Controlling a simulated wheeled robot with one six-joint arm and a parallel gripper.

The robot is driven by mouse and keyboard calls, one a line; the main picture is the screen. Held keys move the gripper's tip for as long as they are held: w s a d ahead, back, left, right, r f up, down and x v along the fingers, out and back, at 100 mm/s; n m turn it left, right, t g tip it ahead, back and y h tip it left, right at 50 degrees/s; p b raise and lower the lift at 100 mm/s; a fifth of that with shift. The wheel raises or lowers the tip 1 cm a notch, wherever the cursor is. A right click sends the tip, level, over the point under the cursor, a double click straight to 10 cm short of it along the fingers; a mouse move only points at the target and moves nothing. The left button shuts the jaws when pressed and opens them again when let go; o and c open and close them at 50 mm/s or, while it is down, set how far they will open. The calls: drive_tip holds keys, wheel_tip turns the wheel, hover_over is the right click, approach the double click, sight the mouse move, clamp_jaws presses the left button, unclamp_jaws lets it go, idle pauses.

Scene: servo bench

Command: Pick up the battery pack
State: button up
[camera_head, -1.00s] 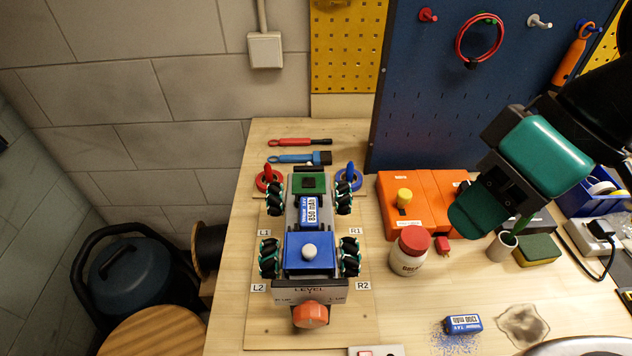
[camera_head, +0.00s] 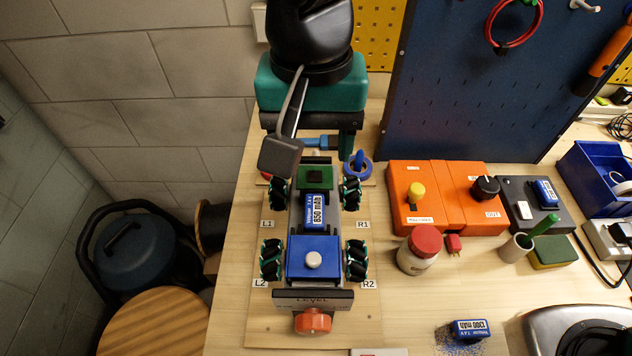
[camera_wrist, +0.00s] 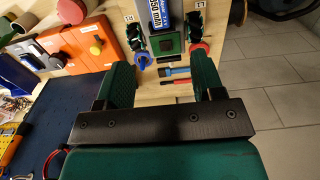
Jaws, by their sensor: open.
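A blue and white battery pack marked 850 mAh (camera_head: 316,210) lies in the wheeled car (camera_head: 295,230), behind its blue box; it also shows at the top of the wrist view (camera_wrist: 160,14). Another pack marked 1300 mAh (camera_head: 471,329) lies on the bench at the front, with blue specks around it. A third blue pack (camera_head: 546,192) sits on the dark box at the right. My gripper (camera_wrist: 163,78) is open and empty, above the back of the bench behind the car. In the head view, its left finger is hidden.
Orange boxes (camera_head: 445,195), a red-lidded jar (camera_head: 419,249) and a grey cup (camera_head: 515,247) stand right of the car. A blue pegboard (camera_head: 480,90) rises behind them. Blue (camera_wrist: 175,71) and red (camera_wrist: 178,82) tools lie below my gripper. The bench's front middle has free room.

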drive_tip(key=p, duration=0.1)
hover_over(315, 209)
wheel_tip(315, 209, down, 8)
drive_tip(key=shift+w+a+r, duration=0.1)
drive_tip(key=shift+w+r, duration=0.05)
drive_tip(key=shift+r, duration=0.1)
drive_tip(key=shift+f+p, duration=1.2)
drive_tip(key=shift+f, duration=1.55)
drive_tip(key=shift+c, duration=0.4)
drive_tip(key=c, duration=1)
